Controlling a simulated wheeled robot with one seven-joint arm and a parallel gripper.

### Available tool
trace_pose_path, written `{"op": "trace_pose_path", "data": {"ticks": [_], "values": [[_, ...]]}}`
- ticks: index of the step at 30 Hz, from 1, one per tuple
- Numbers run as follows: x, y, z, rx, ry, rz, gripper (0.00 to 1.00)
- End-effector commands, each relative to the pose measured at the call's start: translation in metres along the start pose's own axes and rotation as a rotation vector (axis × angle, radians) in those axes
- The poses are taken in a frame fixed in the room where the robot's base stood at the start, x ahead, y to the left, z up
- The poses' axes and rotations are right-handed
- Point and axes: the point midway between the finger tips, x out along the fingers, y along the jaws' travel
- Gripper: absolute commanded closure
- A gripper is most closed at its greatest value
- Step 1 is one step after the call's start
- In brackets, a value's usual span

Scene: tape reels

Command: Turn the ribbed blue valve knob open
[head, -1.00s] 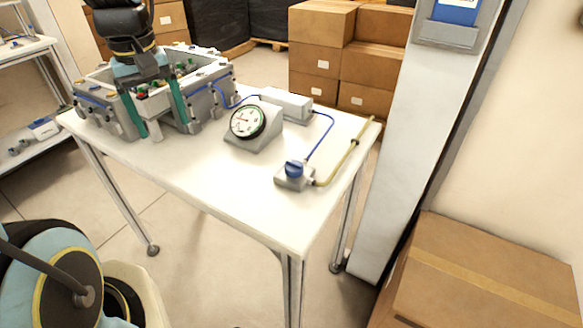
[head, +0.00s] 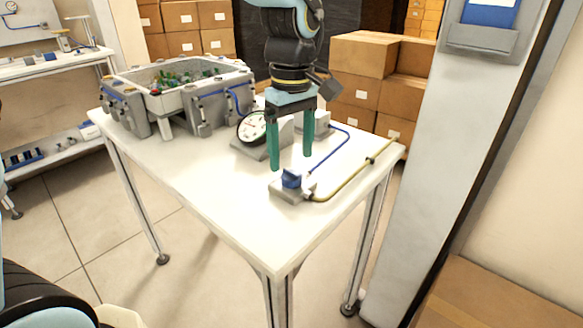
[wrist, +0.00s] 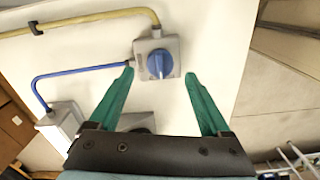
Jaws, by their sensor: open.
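The ribbed blue valve knob (head: 291,178) sits on a small grey valve block (head: 286,193) near the right front of the white table (head: 215,200). In the wrist view the knob (wrist: 159,64) shows a raised grip bar and lies beyond the fingertips, roughly centred between them. My gripper (head: 290,168) is open and empty, its two green fingers pointing down above and behind the knob. In the wrist view my gripper (wrist: 158,75) has its fingers spread to either side, apart from the knob.
A round gauge (head: 252,127) on a grey stand is left of my gripper. A grey bin (head: 225,90) with small parts stands at the back left. A blue tube (head: 335,150) and a yellow tube (head: 350,184) run to the valve block. The table front is clear.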

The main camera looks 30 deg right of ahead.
Motion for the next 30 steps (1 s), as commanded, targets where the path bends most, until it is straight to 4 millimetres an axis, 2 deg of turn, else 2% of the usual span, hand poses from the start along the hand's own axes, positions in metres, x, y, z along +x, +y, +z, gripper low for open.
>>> {"op": "trace_pose_path", "data": {"ticks": [3,9,19,30], "values": [[0.02,-0.001,0.001,0.0,-0.003,-0.004,0.19],[0.038,0.0,0.0,0.001,-0.001,-0.001,0.19],[0.042,0.0,0.0,0.001,0.0,0.001,0.19],[0.042,0.0,0.0,0.0,0.0,0.001,0.59]]}}
